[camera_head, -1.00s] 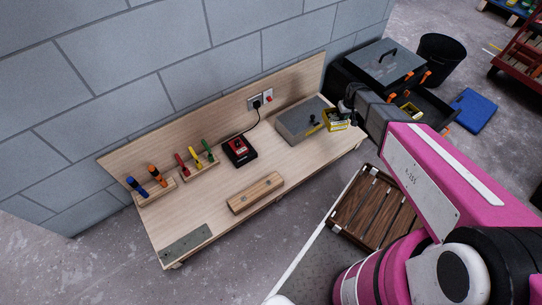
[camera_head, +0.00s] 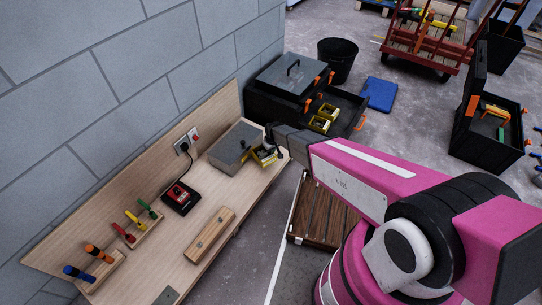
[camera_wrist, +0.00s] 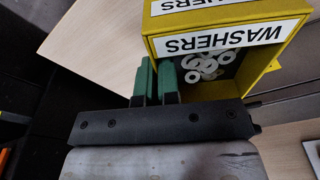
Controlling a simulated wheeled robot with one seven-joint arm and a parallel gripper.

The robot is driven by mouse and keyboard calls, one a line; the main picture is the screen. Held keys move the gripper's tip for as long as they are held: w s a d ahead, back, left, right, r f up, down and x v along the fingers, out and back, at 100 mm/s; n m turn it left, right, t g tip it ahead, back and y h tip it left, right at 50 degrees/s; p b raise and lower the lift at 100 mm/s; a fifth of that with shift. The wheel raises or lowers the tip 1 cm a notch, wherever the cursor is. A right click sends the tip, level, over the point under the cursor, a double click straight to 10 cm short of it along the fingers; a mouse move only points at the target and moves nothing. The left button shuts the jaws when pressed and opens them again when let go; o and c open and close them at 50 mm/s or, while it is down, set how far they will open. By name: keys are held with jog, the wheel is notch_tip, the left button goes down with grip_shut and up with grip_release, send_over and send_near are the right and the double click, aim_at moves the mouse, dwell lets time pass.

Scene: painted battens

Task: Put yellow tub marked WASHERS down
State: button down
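The yellow tub marked WASHERS (camera_head: 265,156) is at the right end of the wooden bench, next to the grey box, in the head view. In the wrist view the tub (camera_wrist: 275,62) is close, with white labels reading WASHERS upside down and pale washers (camera_wrist: 208,66) inside. My gripper (camera_wrist: 157,78) has its two green fingers close together on either side of the tub's left wall, shut on it. In the head view my gripper (camera_head: 273,143) is small and partly hidden by my wrist. I cannot tell whether the tub's base touches the bench.
The bench (camera_head: 160,243) bears a grey box (camera_head: 236,147), a red and black device (camera_head: 181,197), a wooden block (camera_head: 210,235) and racked coloured tools. A black toolbox (camera_head: 289,82) stands beyond the bench with yellow tubs (camera_head: 325,117) in its tray. Bare bench shows before the grey box.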

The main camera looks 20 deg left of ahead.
jog(key=shift+f, duration=2.2)
jog(key=shift+f, duration=0.15)
jog(key=c, duration=1.4)
grip_release()
jog(key=shift+o, duration=0.2)
jog(key=r, duration=0.8)
jog(key=s+d+r, duration=0.1)
jog(key=r, duration=0.3)
jog(key=shift+d+r, duration=0.1)
jog(key=shift+r, duration=0.05)
